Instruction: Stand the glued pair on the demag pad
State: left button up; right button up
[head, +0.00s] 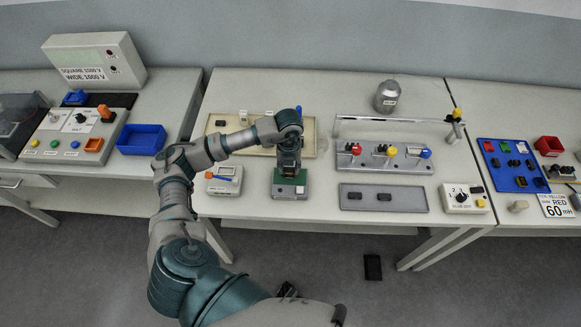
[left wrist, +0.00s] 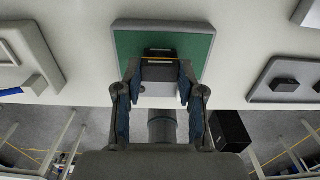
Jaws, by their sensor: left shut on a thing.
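My left gripper (head: 288,168) points down over a small grey device with a green top (head: 289,188), which looks like the demag pad. The green top fills the upper middle of the left wrist view (left wrist: 195,48). There my left gripper (left wrist: 160,76) is shut on a dark block with a thin orange line across it, likely the glued pair (left wrist: 160,56). The block is over the green surface; whether it touches the surface I cannot tell. In the head view the gripper mostly hides the block. My right gripper does not show.
A white meter (head: 224,180) stands left of the pad and a grey tray with dark pieces (head: 383,198) right of it. Behind are a beige tray (head: 217,122) and a rack with coloured connectors (head: 390,155). A black block (head: 373,267) is on the floor.

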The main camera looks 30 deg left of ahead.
pick_arm(q)
jog(key=shift+d, duration=0.25)
jog(key=o, duration=1.2)
jog(key=shift+a+r, duration=0.1)
jog(key=shift+a, duration=0.05)
notch_tip(320, 180, up, 12)
jog(key=shift+f, duration=0.2)
